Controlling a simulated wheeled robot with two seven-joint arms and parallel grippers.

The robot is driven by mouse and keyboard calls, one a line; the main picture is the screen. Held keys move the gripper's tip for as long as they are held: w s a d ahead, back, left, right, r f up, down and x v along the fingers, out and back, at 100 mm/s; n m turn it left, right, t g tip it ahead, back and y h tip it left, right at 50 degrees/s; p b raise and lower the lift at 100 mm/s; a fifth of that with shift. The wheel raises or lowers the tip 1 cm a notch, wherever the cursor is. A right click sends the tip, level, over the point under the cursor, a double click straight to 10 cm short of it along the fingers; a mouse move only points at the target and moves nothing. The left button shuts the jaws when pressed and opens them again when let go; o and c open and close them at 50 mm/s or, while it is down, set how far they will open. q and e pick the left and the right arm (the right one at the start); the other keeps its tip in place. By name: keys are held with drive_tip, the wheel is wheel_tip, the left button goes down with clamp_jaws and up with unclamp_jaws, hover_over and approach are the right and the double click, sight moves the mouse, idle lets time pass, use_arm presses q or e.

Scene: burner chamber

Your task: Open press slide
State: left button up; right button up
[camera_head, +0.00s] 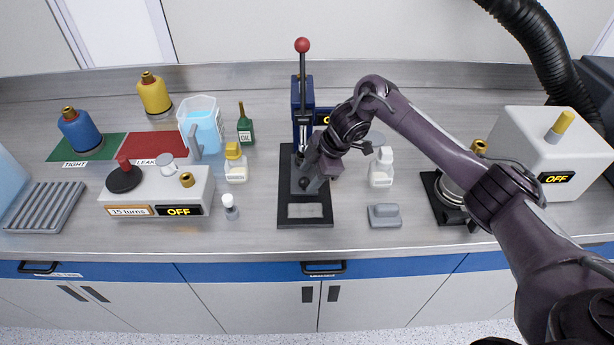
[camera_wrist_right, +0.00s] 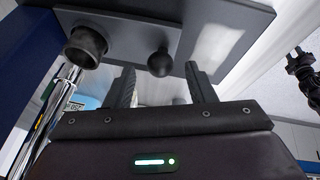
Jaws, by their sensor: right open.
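The press stands at the middle of the bench, with a dark base (camera_head: 290,218), a blue upright body (camera_head: 296,95) and an upright lever with a red knob (camera_head: 302,45). My right gripper (camera_head: 306,172) is low in front of the press column and hides part of it. In the right wrist view the two fingers (camera_wrist_right: 162,86) are open, with a black ball knob (camera_wrist_right: 160,62) on a dark plate (camera_wrist_right: 225,12) just beyond and between their tips. I see no contact. I cannot tell whether this plate is the slide. My left gripper is out of view.
Left of the press are a white device (camera_head: 150,190) marked OFF, a jug (camera_head: 203,125) and small bottles. To the right are a white bottle (camera_head: 381,168), a grey block (camera_head: 384,215) and a white box (camera_head: 548,150). The front bench strip is mostly clear.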

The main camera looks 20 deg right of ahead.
drive_tip(key=shift+x, duration=1.05)
drive_tip(key=shift+c, duration=0.3)
clamp_jaws()
